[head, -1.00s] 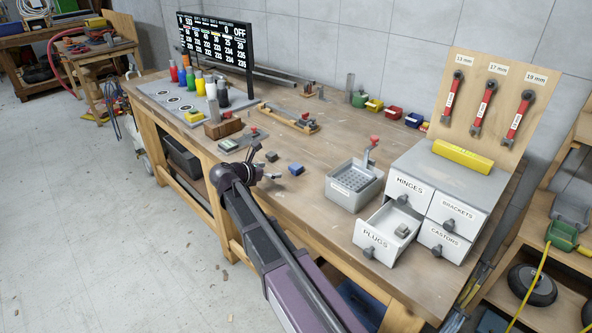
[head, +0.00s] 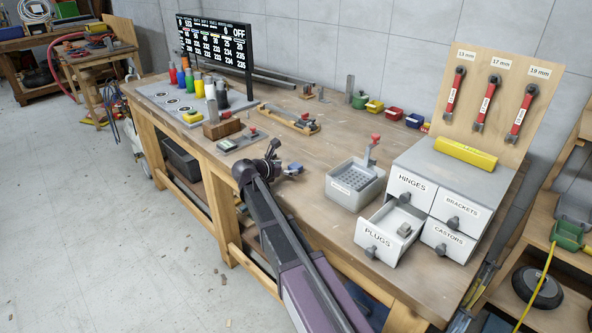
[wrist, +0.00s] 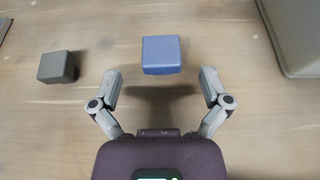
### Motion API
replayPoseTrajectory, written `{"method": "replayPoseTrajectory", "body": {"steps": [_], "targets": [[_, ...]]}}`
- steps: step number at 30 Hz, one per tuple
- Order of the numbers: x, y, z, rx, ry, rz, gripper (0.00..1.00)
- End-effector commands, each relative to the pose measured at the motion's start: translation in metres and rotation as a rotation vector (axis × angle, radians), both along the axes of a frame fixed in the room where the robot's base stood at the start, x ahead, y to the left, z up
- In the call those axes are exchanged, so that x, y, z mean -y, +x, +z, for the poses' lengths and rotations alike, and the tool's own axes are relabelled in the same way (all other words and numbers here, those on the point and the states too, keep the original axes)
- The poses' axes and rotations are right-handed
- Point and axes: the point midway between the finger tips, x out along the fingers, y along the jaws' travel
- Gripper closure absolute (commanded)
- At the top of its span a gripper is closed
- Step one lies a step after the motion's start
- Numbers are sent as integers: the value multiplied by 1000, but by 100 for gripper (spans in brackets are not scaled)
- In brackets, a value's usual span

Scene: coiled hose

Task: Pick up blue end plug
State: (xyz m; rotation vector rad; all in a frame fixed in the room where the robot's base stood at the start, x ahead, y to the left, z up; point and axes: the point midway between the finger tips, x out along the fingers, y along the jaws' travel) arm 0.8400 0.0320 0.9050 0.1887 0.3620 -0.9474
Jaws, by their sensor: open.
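The blue end plug (wrist: 161,55) is a small blue block lying on the wooden bench. In the wrist view it sits just ahead of my gripper (wrist: 160,82), roughly centred between the two fingers and slightly beyond their tips. My gripper is open and empty, and its shadow falls on the bench between the fingers. In the head view the blue end plug (head: 295,168) shows at the right of my gripper (head: 284,164), partly covered by a finger. A dark grey plug (wrist: 58,67) lies to the left in the wrist view.
A grey bin (head: 353,190) with a perforated insert stands to the right of the plug. The open PLUGS drawer (head: 377,240) juts from the cabinet further right. A small grey fixture (head: 240,141) and wooden block lie to the left.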

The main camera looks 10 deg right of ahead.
Motion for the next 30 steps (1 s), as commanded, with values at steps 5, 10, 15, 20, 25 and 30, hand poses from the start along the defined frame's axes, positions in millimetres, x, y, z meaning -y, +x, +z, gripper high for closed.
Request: {"method": "replayPoseTrajectory", "body": {"steps": [5,10,15,20,25,30], "targets": [[2,2,-2,0,0,0,3],[13,9,-9,0,0,0,3],[28,20,-17,0,0,-1,3],[37,26,-21,0,0,1,3],[39,27,-20,0,0,1,3],[39,27,-20,0,0,1,3]]}}
